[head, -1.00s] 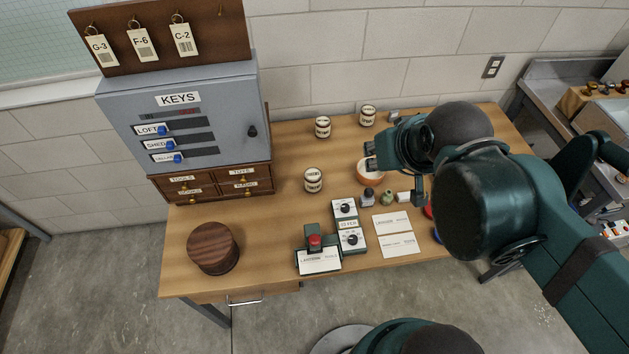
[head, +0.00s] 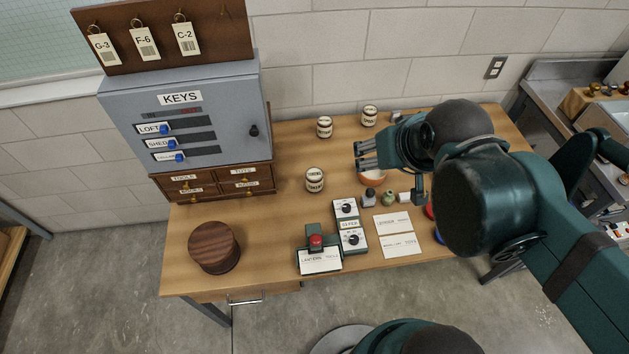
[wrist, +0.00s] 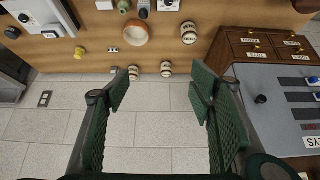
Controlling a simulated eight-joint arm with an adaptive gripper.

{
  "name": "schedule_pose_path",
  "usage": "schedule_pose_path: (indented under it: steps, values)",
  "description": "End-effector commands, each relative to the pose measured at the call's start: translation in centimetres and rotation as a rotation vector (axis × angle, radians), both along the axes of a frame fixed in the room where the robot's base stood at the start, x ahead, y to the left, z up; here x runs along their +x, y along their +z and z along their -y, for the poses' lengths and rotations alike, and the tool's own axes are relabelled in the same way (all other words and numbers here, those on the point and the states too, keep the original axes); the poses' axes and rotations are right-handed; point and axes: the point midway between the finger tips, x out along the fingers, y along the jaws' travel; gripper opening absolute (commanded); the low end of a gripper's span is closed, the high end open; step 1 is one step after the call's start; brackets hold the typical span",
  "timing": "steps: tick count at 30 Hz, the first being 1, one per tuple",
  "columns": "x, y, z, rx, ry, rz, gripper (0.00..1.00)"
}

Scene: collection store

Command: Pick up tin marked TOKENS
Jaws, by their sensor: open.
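Three small cream tins with dark bands stand upright on the wooden desk. The front tin (head: 315,181) is left of my gripper; its label seems to read TOKENS, but the print is too small to be sure. Two more tins, the back left tin (head: 324,127) and the back right tin (head: 369,116), stand near the wall, their labels unreadable. In the wrist view the front tin (wrist: 189,33) lies beyond the fingers, apart from them. My gripper (head: 364,155) is open and empty above the desk, fingers pointing left, partly hiding an orange bowl (head: 372,179).
A grey key cabinet (head: 185,115) on small drawers (head: 215,183) stands left of the tins. A round dark wooden box (head: 214,245), a red-button device (head: 317,250) and dial boxes (head: 349,226) are at the front. Small bottles stand by the bowl. Desk between tins is clear.

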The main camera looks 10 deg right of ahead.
Motion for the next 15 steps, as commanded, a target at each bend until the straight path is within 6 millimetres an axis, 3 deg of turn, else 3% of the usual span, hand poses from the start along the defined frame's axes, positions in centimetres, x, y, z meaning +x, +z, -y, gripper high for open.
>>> schedule_pose_path:
  steps: [15]
  values:
    - [4.1,-1.5,-1.4,0.079,-0.097,-0.098,0.54]
